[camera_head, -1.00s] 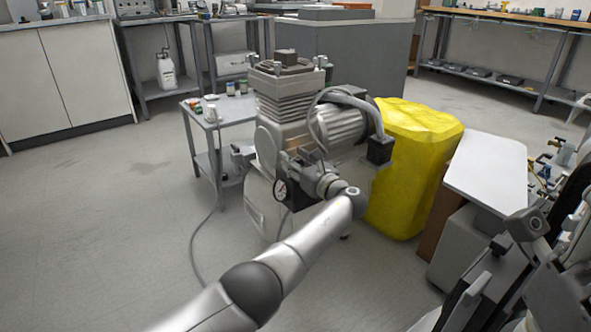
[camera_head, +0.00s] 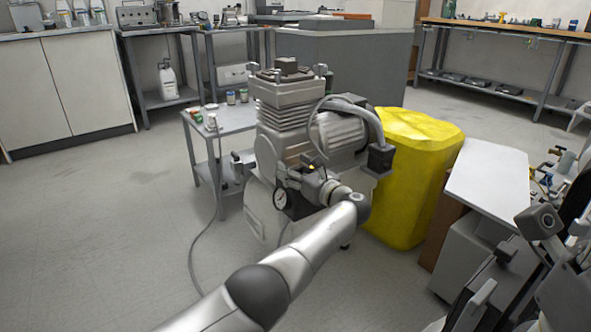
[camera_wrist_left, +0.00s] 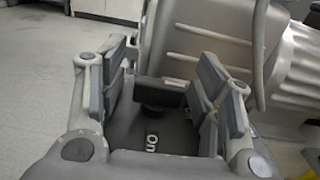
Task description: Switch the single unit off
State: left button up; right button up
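Contact between fingers and knob cannot be told. Parts of my right arm (camera_head: 540,222) show at the lower right; its fingertips are unclear.
A yellow bin (camera_head: 415,180) stands close to the right of the compressor. A small side table (camera_head: 232,120) with jars is behind left. A white-topped cabinet (camera_head: 490,170) is at the right. A hose runs along the floor; the left floor is clear.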

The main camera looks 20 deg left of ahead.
pick_arm(q)
jog(key=shift+d, duration=0.1)
jog(key=v, duration=1.2)
